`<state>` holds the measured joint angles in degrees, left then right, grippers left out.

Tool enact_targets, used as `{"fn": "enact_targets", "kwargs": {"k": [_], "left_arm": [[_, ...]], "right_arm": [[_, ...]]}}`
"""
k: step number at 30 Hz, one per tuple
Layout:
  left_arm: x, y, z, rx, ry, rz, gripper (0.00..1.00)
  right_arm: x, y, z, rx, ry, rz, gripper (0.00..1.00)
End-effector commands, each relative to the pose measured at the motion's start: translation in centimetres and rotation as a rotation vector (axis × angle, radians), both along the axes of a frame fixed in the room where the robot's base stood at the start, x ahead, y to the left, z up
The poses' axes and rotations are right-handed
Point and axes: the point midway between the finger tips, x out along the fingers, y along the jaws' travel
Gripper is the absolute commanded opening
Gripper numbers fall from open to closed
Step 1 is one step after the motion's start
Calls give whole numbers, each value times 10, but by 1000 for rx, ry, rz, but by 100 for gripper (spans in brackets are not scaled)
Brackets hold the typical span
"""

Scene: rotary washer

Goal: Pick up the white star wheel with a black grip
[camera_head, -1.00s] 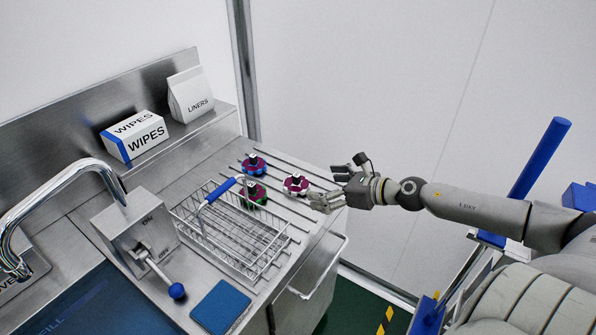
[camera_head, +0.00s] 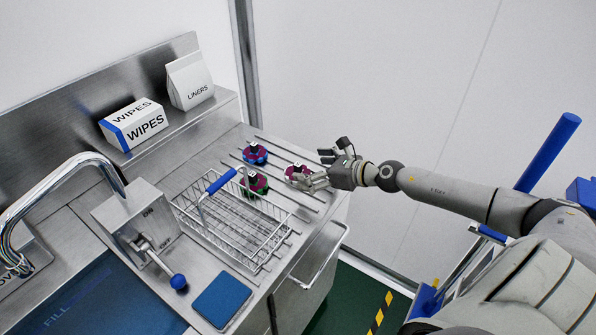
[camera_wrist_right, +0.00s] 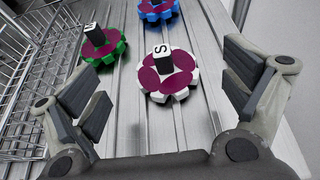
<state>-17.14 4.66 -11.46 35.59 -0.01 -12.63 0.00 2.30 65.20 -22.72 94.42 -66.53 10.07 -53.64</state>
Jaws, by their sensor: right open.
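The white star wheel (camera_wrist_right: 168,76) has a purple top and an upright black grip (camera_wrist_right: 162,59) with a white end marked S. It lies on the ribbed metal counter. In the head view the white star wheel (camera_head: 297,172) is partly hidden by my right gripper (camera_head: 318,168). In the right wrist view the right gripper (camera_wrist_right: 170,90) is open and empty, its fingers spread to either side of the wheel, which appears ahead between them. My left gripper is not in view.
A green star wheel (camera_wrist_right: 114,50) and a blue one (camera_wrist_right: 158,10) lie nearby, also in purple and black. A wire basket (camera_head: 230,220) with a blue handle stands left of the wheels. A wipes box (camera_head: 133,125) and liners bag (camera_head: 189,80) stand on the back ledge.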

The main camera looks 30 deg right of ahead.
Motion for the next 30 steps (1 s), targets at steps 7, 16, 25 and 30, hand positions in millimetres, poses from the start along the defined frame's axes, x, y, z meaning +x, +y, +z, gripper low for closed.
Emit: {"fn": "enact_targets", "kwargs": {"k": [7, 16, 25, 30], "left_arm": [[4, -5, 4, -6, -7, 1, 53], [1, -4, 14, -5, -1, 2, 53], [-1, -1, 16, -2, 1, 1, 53], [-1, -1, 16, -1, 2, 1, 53]], "right_arm": [[7, 4, -3, 1, 0, 2, 96], [36, 12, -14, 2, -1, 1, 96], [51, 18, -24, -1, 1, 3, 96], [50, 18, -24, -2, 1, 3, 96]]}}
